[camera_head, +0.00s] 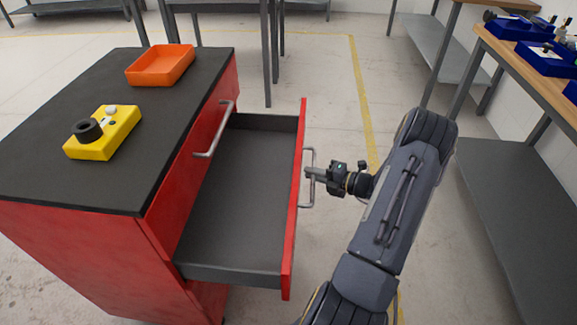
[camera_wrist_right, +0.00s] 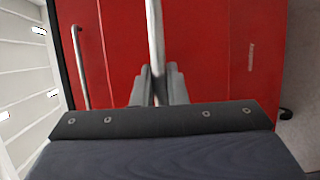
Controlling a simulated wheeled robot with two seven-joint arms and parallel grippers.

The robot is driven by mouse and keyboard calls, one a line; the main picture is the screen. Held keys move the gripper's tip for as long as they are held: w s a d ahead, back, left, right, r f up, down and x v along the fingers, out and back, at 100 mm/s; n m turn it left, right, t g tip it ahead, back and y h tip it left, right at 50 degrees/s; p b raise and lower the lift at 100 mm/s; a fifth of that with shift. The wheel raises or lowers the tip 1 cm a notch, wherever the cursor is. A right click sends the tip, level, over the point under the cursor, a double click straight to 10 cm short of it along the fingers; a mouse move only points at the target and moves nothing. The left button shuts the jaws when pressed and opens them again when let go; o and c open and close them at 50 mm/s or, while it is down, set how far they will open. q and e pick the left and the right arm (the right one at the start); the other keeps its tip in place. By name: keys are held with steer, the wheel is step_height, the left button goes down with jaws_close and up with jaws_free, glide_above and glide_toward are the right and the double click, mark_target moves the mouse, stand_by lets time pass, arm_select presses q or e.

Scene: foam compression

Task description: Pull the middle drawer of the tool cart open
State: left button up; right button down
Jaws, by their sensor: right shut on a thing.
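The red tool cart (camera_head: 60,245) with a dark top stands at the left of the head view. Its middle drawer (camera_head: 235,190) is pulled out well to the right, and its grey inside looks empty. My right gripper (camera_head: 311,173) is shut on the drawer's metal bar handle (camera_head: 306,194), on the outer side of the red front. In the right wrist view the fingers (camera_wrist_right: 158,88) close around the handle bar (camera_wrist_right: 154,35) before the red drawer front (camera_wrist_right: 215,60). My left gripper is not in view.
An orange tray (camera_head: 160,66) and a yellow box (camera_head: 103,132) with a black ring and buttons sit on the cart top. Another drawer handle (camera_head: 214,135) is on the cart face. A workbench (camera_head: 530,65) with blue bins stands at right. Floor between is clear.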

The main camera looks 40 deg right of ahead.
steer(key=shift+s+d, duration=1.3)
steer(key=shift+s, duration=0.25)
steer(key=c, duration=1.5)
jaws_free()
steer(key=shift+o, duration=0.2)
steer(key=p+v, duration=0.1)
steer(key=v, duration=0.6)
steer(key=shift+s, duration=0.4)
steer(key=shift+s+d, duration=0.1)
